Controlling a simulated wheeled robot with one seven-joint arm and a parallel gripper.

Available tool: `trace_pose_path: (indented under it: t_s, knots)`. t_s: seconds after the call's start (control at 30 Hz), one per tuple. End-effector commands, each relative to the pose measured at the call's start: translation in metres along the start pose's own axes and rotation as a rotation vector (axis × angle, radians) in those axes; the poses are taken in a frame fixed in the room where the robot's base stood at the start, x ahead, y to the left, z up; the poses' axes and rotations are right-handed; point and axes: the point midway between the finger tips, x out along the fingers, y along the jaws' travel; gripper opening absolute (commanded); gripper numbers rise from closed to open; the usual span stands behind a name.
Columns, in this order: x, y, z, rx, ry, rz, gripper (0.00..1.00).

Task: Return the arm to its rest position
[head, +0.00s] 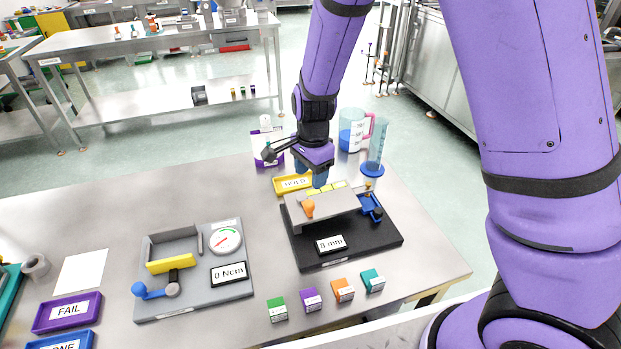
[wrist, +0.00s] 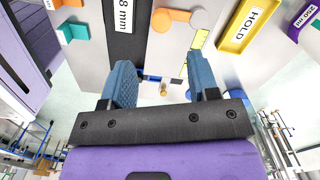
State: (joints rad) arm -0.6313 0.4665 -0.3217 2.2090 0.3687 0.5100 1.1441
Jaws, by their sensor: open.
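My purple arm reaches in from the right in the head view and bends down over the table. My gripper (head: 320,180) is above the back of the black-based device with a grey raised platform (head: 332,208). In the wrist view my gripper (wrist: 162,72) has its two blue fingers apart with nothing held between them. The platform carries an orange knob (head: 309,209), also seen in the wrist view (wrist: 163,20). A display plate (head: 331,244) on the base reads in mm. I cannot tell whether the fingers touch the device.
A yellow HOLD tray (head: 293,184) lies just behind the device. A blue-filled jug (head: 351,130) and a cylinder (head: 376,148) stand close at the back right. A torque gauge station (head: 194,268) is left. Several small coloured boxes (head: 311,299) line the front.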

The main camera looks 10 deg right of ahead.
Motion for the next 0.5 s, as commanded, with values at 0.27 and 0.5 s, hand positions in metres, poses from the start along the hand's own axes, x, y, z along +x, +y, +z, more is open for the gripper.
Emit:
trace_pose_path:
  t_s: [0.27, 0.5]
  knots:
    - [0.0, 0.0, 0.0, 0.0, 0.0, 0.0, 0.55]
    - [-0.013, 0.003, -0.003, -0.024, -0.01, -0.015, 0.55]
